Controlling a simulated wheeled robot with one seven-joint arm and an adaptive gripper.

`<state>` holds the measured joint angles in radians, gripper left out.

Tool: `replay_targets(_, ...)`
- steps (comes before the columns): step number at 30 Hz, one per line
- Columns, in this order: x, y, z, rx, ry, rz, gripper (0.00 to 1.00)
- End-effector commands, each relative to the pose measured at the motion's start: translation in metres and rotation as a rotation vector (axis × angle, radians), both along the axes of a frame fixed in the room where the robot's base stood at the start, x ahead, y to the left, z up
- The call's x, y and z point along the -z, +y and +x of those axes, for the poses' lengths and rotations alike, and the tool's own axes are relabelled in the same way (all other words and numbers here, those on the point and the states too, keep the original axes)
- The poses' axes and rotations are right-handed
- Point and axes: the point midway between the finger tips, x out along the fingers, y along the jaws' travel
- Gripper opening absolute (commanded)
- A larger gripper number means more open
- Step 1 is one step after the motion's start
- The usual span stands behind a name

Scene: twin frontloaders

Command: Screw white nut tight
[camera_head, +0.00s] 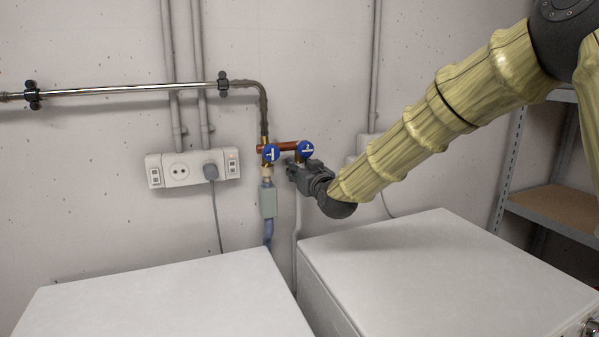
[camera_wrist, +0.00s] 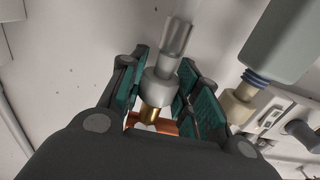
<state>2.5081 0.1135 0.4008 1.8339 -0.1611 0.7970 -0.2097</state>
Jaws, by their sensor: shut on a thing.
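In the wrist view, the white nut (camera_wrist: 160,88) sits between the teal pads of my gripper (camera_wrist: 162,100). A pale grey hose end (camera_wrist: 177,38) comes out of one side of the nut, and a brass fitting (camera_wrist: 150,115) shows on its other side. My gripper is shut on the nut. In the head view, my gripper (camera_head: 304,176) is at the wall just below the right blue valve handle (camera_head: 306,149), and it hides the nut there. A grey hose (camera_head: 297,240) hangs below the gripper.
Close left are another blue valve handle (camera_head: 270,153) and a grey-green box (camera_head: 268,201) on a blue hose. A socket strip (camera_head: 191,168) is on the wall. Two white machines (camera_head: 170,300) (camera_head: 450,265) stand below. A metal shelf (camera_head: 555,208) is at right.

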Motion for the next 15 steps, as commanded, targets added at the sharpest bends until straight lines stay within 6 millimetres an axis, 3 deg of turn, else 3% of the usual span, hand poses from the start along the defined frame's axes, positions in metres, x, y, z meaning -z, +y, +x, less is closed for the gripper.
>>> replay_targets(15, -0.0013, 0.0005, 0.0024, -0.050, 0.001, 0.005, 0.10)
